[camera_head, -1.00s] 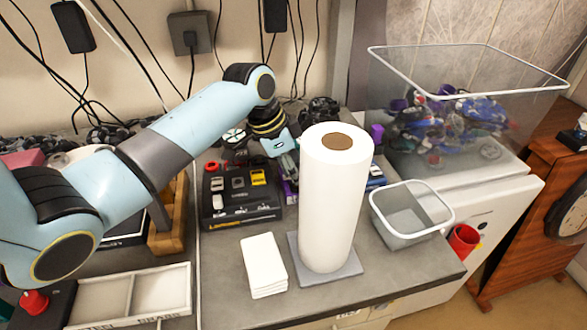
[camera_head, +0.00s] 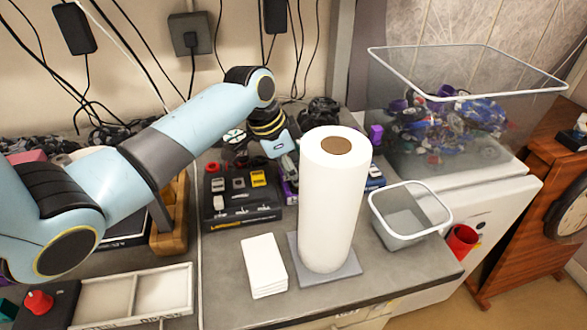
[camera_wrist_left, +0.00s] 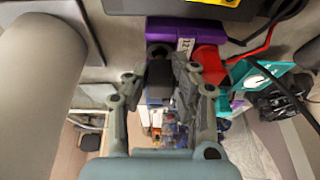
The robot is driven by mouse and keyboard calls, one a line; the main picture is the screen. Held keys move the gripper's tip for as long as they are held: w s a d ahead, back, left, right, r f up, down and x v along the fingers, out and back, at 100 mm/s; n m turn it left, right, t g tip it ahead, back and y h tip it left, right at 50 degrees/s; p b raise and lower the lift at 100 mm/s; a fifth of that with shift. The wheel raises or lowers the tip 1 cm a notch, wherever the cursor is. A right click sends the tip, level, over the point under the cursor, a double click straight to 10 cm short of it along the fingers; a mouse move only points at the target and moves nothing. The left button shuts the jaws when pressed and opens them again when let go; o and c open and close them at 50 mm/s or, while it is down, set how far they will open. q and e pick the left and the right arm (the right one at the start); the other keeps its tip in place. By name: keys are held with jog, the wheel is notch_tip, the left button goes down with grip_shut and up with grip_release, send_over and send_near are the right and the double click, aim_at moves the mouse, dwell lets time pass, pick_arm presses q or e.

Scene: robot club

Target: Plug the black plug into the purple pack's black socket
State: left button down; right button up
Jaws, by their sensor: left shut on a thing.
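My left gripper (camera_head: 289,163) reaches in from the left to just behind the paper roll, which partly hides it. In the left wrist view its fingers (camera_wrist_left: 160,82) are shut on a dark block, the black plug (camera_wrist_left: 160,80). The purple pack (camera_wrist_left: 172,28) lies just past the fingertips, with a white label marked 12 and a red part beside it. A round dark shape (camera_wrist_left: 158,51) at its near face looks like the black socket. I cannot tell whether the plug touches it. In the head view, only a purple strip (camera_head: 288,192) of the pack shows. My right gripper is not in view.
The white paper roll (camera_head: 331,210) stands close in front of the gripper. A black charger unit (camera_head: 240,211) lies to its left, and a grey bin (camera_head: 411,228) stands to the right. White cards (camera_head: 264,265) lie in front. Cables run near the pack in the wrist view.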

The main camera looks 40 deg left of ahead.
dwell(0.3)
pick_arm(q)
jog(key=shift+p, duration=0.65)
dwell(0.5)
jog(key=shift+f, duration=0.55)
dwell(0.5)
jog(key=shift+f, duration=0.15)
dwell(0.7)
jog(key=shift+s+f+p, duration=0.15)
jog(key=shift+f+p, duration=0.15)
jog(key=shift+p, duration=0.1)
dwell(0.3)
jog(key=c, duration=1)
grip_release()
jog(key=shift+c, duration=0.2)
